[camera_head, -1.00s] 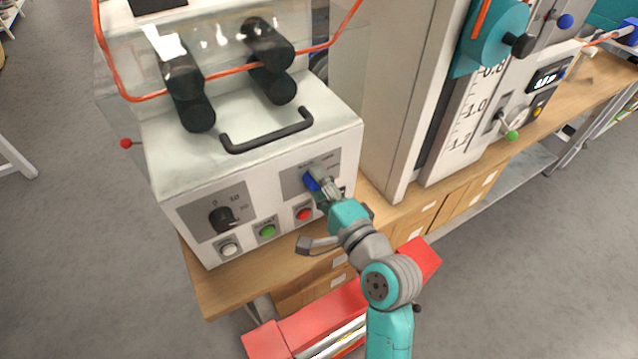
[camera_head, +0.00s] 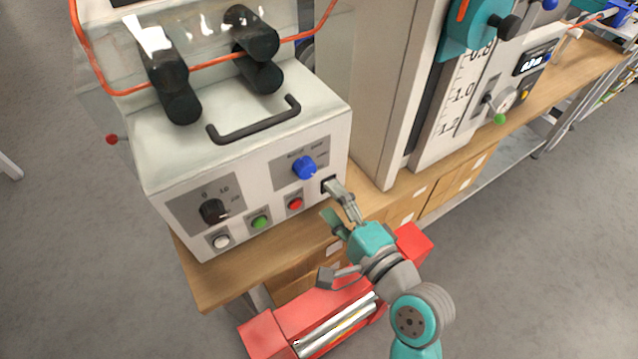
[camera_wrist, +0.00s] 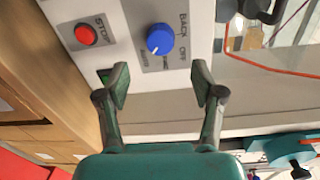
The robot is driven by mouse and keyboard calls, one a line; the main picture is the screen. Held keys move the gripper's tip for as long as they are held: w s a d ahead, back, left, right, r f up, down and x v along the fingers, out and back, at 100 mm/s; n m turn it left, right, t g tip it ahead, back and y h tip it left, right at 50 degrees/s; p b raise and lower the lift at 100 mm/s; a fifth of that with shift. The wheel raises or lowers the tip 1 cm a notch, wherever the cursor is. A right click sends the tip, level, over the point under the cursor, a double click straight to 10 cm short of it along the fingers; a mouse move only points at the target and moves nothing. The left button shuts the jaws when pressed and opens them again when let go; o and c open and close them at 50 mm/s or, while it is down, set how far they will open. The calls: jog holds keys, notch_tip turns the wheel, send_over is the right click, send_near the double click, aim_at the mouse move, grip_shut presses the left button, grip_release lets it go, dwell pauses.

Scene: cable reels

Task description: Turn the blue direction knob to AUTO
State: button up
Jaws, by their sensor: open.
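The blue direction knob (camera_head: 305,168) sits on a grey plate on the front of the white machine (camera_head: 165,174), with small printed labels around it. A white mark on the knob points toward the lower left there. My gripper (camera_head: 335,200) is open and empty, in front of the panel, below and right of the knob. In the wrist view the fingers (camera_wrist: 160,88) stand apart, not touching the knob.
Red (camera_head: 296,204), green (camera_head: 260,222) and white (camera_head: 221,242) buttons and a black knob (camera_head: 213,211) share the panel. A black handle (camera_head: 256,122) is on top. A tall cabinet (camera_head: 370,90) stands close on the right.

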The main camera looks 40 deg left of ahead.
jog(key=v, duration=0.3)
jog(key=shift+s+d, duration=0.15)
dwell(0.5)
jog(key=s+d+f+t+h, duration=0.3)
jog(key=d+f+t+h, duration=0.15)
jog(key=d+f, duration=0.5)
jog(key=s+d+f+t+h, duration=0.35)
jog(key=d+f+h, duration=0.25)
jog(key=d, duration=0.7)
jog(key=s+d+r+n+h, duration=0.1)
jog(key=s+d+n+h, duration=0.2)
jog(key=s, duration=0.6)
jog(key=s+d+r+n+h, duration=0.1)
jog(key=s+d+n+h, duration=0.2)
jog(key=s+d, duration=0.5)
jog(key=shift+s+d, duration=0.15)
jog(key=shift+s, duration=1)
jog(key=shift+r, duration=0.1)
